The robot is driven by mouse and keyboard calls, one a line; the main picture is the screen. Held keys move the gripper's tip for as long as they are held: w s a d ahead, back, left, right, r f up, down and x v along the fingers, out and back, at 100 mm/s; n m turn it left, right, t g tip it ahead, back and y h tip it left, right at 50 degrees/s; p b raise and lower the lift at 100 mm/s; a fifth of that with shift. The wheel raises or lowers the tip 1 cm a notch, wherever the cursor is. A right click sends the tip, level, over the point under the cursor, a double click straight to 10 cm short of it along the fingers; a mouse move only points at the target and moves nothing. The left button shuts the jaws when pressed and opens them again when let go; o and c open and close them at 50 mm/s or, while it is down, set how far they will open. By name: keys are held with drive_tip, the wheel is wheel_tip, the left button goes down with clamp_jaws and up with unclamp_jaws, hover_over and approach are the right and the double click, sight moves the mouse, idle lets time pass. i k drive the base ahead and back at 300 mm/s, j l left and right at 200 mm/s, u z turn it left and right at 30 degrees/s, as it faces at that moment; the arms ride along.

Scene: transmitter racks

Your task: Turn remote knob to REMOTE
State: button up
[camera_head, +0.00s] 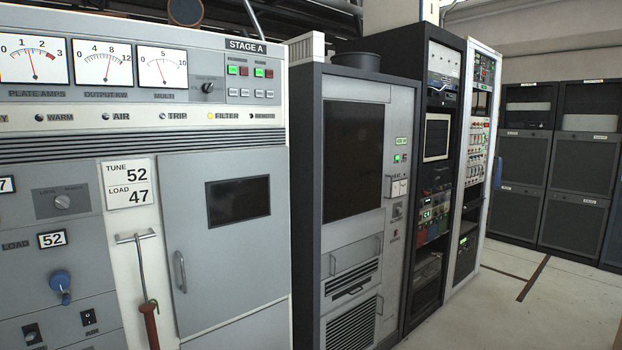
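The remote knob (62,202) is a small grey round knob on a dark grey plate (78,205) at the left of the near grey cabinet (225,250). Small lettering above it seems to read LOCAL on the left and REMOTE on the right. Which label the knob points at is too small to tell. My gripper is not in view, and nothing covers the knob.
A blue knob (61,284) sticks out below. A hooked rod with a reddish handle (151,325) hangs right of the knob from a bracket (135,237). A door handle (180,271) protrudes further right. More racks (432,150) stand behind; floor (520,310) is open at right.

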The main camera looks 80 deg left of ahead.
sight(61, 201)
drive_tip(key=u, duration=3.55)
